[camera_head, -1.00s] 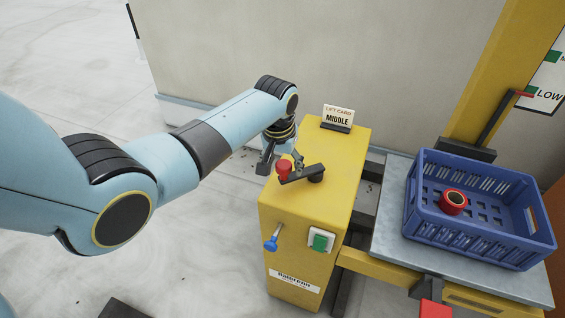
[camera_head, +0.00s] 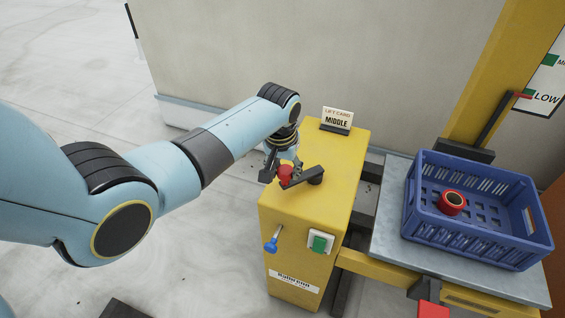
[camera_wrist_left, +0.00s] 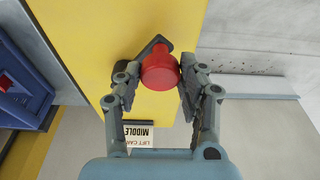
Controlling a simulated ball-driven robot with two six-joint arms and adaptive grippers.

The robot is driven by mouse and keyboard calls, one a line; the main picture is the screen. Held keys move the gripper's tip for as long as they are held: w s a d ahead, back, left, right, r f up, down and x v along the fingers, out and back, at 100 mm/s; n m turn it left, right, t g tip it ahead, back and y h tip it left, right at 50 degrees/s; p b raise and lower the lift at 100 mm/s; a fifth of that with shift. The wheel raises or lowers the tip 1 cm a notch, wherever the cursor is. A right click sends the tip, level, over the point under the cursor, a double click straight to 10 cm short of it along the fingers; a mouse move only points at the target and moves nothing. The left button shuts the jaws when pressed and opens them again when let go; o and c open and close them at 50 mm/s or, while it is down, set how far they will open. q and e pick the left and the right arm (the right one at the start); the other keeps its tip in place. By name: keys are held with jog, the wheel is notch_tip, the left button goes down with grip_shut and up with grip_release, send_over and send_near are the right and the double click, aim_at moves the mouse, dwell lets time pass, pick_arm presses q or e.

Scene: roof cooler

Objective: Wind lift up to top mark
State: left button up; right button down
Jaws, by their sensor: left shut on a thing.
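A yellow winch box (camera_head: 312,222) carries a dark crank arm (camera_head: 306,176) on its top. The crank's red knob (camera_head: 285,173) stands at the arm's left end. My left gripper (camera_head: 282,168) is around the knob from above and shut on it; the knob also shows between the two fingers in the left wrist view (camera_wrist_left: 160,72). The lift platform (camera_head: 385,243) bears a blue crate (camera_head: 480,240). The top mark is out of view. My right gripper is not in view.
A lift card (camera_head: 337,119) reading MIDDLE stands at the back of the box. A blue-handled lever (camera_head: 271,244) and a green switch (camera_head: 320,242) are on the box's front. A red and black round item (camera_head: 452,202) lies in the crate.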

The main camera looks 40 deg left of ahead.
pick_arm(q)
jog(key=shift+s+d+f, duration=0.15)
jog(key=shift+s+d, duration=0.15)
jog(key=shift+d, duration=0.3)
jog(key=shift+s+d+p, duration=0.3)
jog(key=shift+d+p, duration=0.2)
jog(key=shift+d, duration=0.55)
jog(key=shift+s+d+p, duration=0.1)
jog(key=shift+d+p, duration=0.2)
jog(key=shift+d, duration=0.8)
